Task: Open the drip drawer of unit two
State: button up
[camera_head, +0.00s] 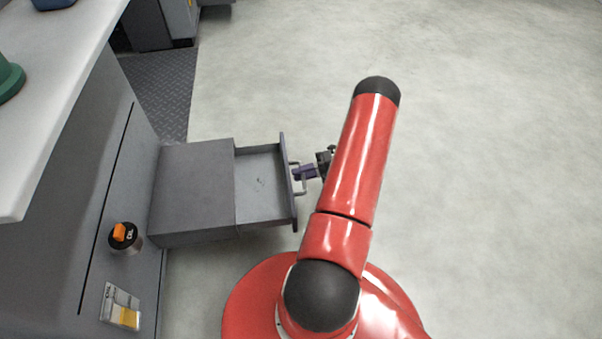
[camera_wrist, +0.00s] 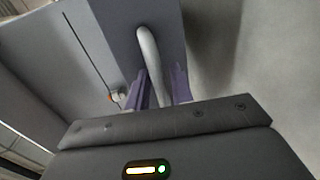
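The drip drawer (camera_head: 262,188) is a grey tray that stands pulled out to the right from its grey housing (camera_head: 193,188) low on the unit. My gripper (camera_head: 302,173), with purple fingers, is at the handle. In the wrist view the handle (camera_wrist: 150,62) runs down between the two fingers (camera_wrist: 160,88); whether both fingers press on it is hard to tell. No unit number is readable.
The grey unit (camera_head: 90,210) stands at left with a pale worktop (camera_head: 60,70) above. An orange-topped knob (camera_head: 122,237) and a label holder (camera_head: 120,306) are on its side. Another machine (camera_head: 160,22) stands at the back. The floor (camera_head: 480,180) to the right is clear.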

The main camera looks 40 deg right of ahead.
jog(key=shift+o, duration=0.5)
jog(key=v, duration=0.7)
jog(key=shift+s+d, duration=0.25)
jog(key=shift+d, duration=0.05)
jog(key=shift+r, duration=0.1)
